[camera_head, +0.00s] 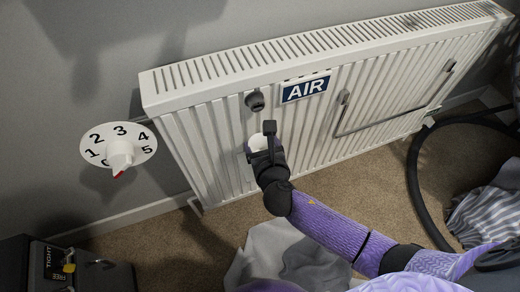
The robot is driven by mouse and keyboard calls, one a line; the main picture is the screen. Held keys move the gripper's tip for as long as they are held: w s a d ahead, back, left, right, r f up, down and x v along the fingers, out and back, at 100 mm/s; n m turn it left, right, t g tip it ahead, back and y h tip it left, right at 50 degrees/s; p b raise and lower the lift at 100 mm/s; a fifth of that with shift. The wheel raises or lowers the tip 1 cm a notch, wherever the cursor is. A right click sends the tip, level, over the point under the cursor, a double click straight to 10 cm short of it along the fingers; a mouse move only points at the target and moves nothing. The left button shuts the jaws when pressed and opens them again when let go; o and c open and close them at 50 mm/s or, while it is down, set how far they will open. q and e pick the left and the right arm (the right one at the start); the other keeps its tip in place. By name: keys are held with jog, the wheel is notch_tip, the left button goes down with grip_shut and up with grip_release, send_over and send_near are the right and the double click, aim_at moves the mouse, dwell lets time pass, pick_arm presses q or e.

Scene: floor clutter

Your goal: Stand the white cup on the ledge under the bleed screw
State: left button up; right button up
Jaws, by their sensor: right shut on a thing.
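The white cup (256,143) is in front of the radiator's ribbed face, below the dark bleed screw (255,101) and slightly to its right. My right gripper (268,142) is shut on the cup and hides much of it. The cup looks roughly upright. The ledge cannot be made out behind the cup and gripper, so I cannot tell whether the cup touches it. My left gripper is not in view.
The white radiator (210,130) carries a blue AIR sign (306,88) and a rail (380,122). A numbered dial (120,152) is at left. A dark box (85,270), a grey cloth (270,250) and a black hose (420,190) lie on the carpet.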

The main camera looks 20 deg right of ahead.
notch_tip(320, 180, down, 2)
jog(key=shift+w+f+b, duration=0.1)
jog(key=shift+w+b, duration=0.05)
jog(key=shift+b, duration=0.2)
jog(key=shift+r, duration=0.4)
jog(key=shift+p, duration=0.3)
jog(key=o, duration=0.8)
jog(key=shift+f, duration=0.1)
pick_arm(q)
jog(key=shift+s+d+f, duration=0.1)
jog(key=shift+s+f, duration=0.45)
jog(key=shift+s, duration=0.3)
pick_arm(e)
jog(key=shift+o, duration=1.2)
jog(key=shift+r, duration=0.2)
pick_arm(q)
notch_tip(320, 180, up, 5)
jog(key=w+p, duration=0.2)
jog(key=p, duration=0.4)
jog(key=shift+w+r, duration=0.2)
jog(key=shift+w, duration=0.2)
pick_arm(e)
jog(key=v, duration=1.2)
